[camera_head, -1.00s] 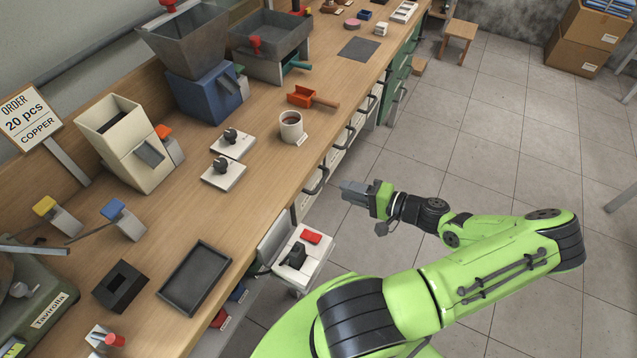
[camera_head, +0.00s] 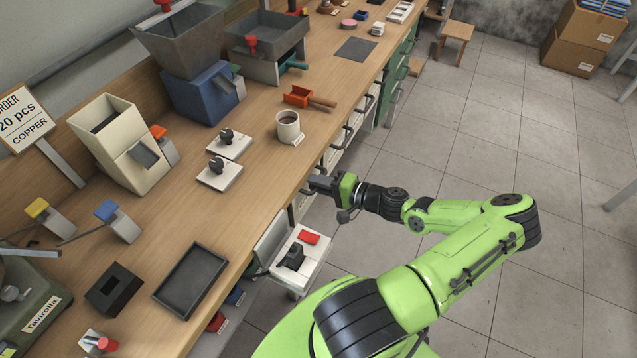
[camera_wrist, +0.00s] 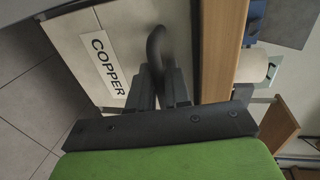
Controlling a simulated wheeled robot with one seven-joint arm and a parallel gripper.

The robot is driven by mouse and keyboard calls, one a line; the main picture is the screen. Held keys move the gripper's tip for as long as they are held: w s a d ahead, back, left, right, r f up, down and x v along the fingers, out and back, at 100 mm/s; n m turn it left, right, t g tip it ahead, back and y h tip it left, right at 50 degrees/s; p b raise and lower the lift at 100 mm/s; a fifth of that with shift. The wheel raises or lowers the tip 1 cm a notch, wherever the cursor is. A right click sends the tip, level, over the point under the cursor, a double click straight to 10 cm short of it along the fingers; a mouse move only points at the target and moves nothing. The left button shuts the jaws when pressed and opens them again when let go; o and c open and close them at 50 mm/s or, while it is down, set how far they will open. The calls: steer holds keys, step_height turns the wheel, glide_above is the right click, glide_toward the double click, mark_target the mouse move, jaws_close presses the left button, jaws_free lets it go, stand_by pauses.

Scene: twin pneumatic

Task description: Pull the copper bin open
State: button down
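The copper bin (camera_wrist: 100,50) has a pale front with a white COPPER label (camera_wrist: 103,64) in the wrist view. It looks closed under the worktop. Its dark curved handle (camera_wrist: 155,44) sticks out from the front. My gripper (camera_wrist: 163,80) is right at the handle, with the two dark fingers close together around its near end. Whether they grip it I cannot tell. In the head view my gripper (camera_head: 316,184) is at the bench's front edge, and the bin front there is mostly hidden.
The wooden worktop edge (camera_wrist: 222,50) runs close beside the fingers. Several other handled bins (camera_head: 350,135) line the bench front. A white unit with a red button (camera_head: 308,237) juts out nearer me. The tiled floor (camera_head: 470,130) to the right is clear.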

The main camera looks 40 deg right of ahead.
steer(key=shift+s+f, duration=0.1)
steer(key=s+d+f+t+b, duration=0.2)
steer(key=s+f+b, duration=0.4)
steer(key=s, duration=0.3)
steer(key=shift+d+f+t+y+b, duration=0.35)
steer(key=shift+d+b, duration=0.2)
steer(key=shift+b, duration=0.25)
steer(key=c, duration=1.3)
jaws_free()
steer(key=shift+w, duration=0.1)
steer(key=shift+r, duration=0.1)
